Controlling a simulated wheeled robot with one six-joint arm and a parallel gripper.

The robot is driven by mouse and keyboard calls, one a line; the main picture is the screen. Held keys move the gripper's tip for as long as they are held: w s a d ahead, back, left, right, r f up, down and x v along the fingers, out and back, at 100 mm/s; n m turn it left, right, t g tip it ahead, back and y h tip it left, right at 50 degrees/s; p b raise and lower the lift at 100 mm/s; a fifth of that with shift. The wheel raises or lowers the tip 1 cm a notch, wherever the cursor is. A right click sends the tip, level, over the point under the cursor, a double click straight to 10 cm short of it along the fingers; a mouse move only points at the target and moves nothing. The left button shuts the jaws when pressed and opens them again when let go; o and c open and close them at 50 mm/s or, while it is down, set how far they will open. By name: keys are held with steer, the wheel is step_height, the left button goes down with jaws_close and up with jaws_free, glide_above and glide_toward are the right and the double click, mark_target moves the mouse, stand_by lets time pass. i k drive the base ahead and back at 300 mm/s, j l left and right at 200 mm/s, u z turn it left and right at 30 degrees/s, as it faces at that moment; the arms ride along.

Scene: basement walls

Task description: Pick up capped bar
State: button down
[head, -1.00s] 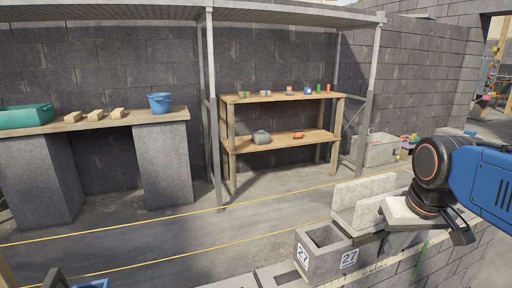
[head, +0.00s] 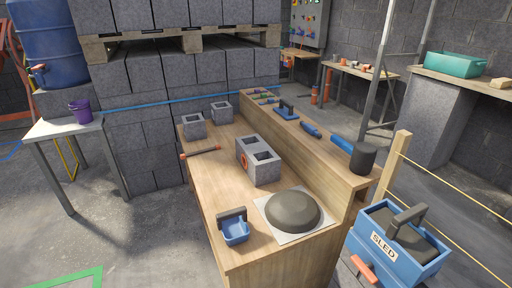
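A thin dark bar with orange-red ends (head: 200,152) lies flat on the wooden workbench (head: 215,193), near its left edge. It fits the name capped bar. It lies clear of the grey hollow blocks around it, and nothing covers it. My gripper is not in view now, so its distance from the bar does not show.
A two-hole block (head: 258,160) stands right of the bar, with smaller blocks (head: 193,125) behind. A blue sled box (head: 398,245) stands right. Floor at front left is open.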

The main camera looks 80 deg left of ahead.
mark_target(217, 146)
steer(key=k+j+u, duration=0.1)
steer(key=u, duration=0.35)
steer(key=j+u, duration=0.2)
steer(key=u, duration=0.25)
steer(key=k+j+u, duration=0.1)
steer(key=u, duration=0.4)
steer(key=j+u, duration=0.2)
steer(key=j, duration=0.55)
steer(key=j+u, duration=0.15)
steer(key=j, duration=0.6)
steer(key=j+u, duration=0.2)
steer(key=j, duration=0.55)
steer(key=i+j+u, duration=0.15)
steer(key=j, duration=0.6)
steer(key=i+j+u, duration=0.25)
steer(key=i+j, duration=0.3)
steer(key=i, duration=0.05)
